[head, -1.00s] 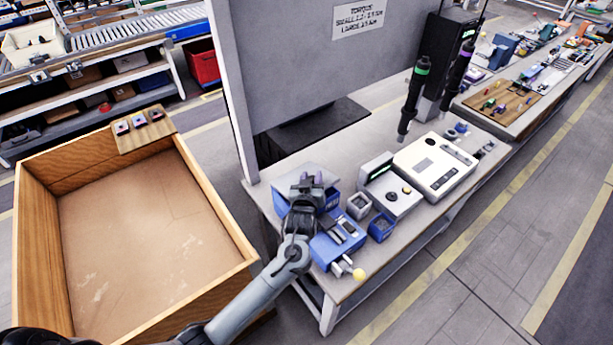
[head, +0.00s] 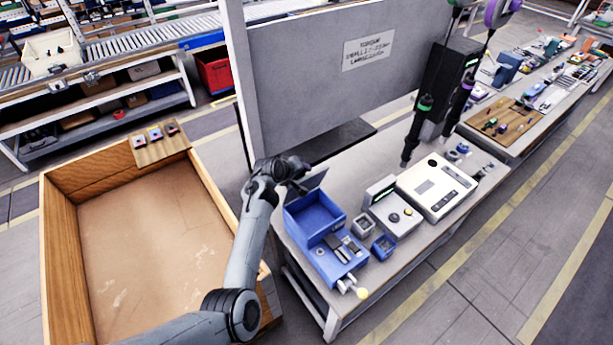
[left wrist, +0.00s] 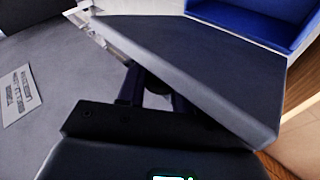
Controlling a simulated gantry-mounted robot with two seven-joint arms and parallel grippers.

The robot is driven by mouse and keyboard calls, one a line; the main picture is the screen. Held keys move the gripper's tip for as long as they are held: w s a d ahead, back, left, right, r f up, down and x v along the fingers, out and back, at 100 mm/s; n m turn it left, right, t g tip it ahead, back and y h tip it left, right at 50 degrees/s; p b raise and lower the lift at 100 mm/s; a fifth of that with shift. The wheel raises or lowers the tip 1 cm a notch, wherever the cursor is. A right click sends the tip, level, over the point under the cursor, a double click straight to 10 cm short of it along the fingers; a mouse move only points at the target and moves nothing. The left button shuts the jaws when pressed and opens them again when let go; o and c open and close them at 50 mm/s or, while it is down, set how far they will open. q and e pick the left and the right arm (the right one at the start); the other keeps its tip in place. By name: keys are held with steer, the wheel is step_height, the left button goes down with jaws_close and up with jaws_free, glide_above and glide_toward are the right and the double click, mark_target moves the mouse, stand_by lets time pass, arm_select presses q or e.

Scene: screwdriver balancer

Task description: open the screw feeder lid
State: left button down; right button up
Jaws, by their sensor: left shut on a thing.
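The blue screw feeder (head: 318,247) stands at the near left end of the bench, with its open bin facing up. Its grey lid (head: 311,184) is raised, tilted up at the back edge of the bin. My left gripper (head: 303,168) is at the lid's upper edge, shut on the lid. In the left wrist view the lid (left wrist: 200,65) fills the middle, slanting, and partly hides the fingers. The feeder's blue bin (left wrist: 250,16) shows behind it. My right gripper is not in view.
A grey panel with a sign (head: 368,50) stands close behind the lid. Right of the feeder are small bins, a display device (head: 390,205) and a white box (head: 436,187). Hanging screwdrivers (head: 417,130) are further right. A large wooden crate (head: 150,240) is at left.

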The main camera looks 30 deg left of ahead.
arm_select(q)
steer(key=shift+w+a+f+n+g+h+b, duration=0.15)
steer(key=shift+w+a+n+g+h+b, duration=0.2)
steer(key=shift+a+h, duration=0.35)
steer(key=shift+w+a+f+n+g+h+b, duration=0.1)
steer(key=shift+w+a+f+n+h+b, duration=0.2)
steer(key=shift+a, duration=0.7)
steer(key=shift+w+a+f+n+g+h+b, duration=0.1)
steer(key=shift+w+a+n+g+h+b, duration=0.2)
steer(key=shift+a+h+b, duration=0.4)
steer(key=shift+a, duration=0.15)
steer(key=c, duration=0.8)
jaws_free()
steer(key=shift+w, duration=0.1)
steer(key=shift+r, duration=0.1)
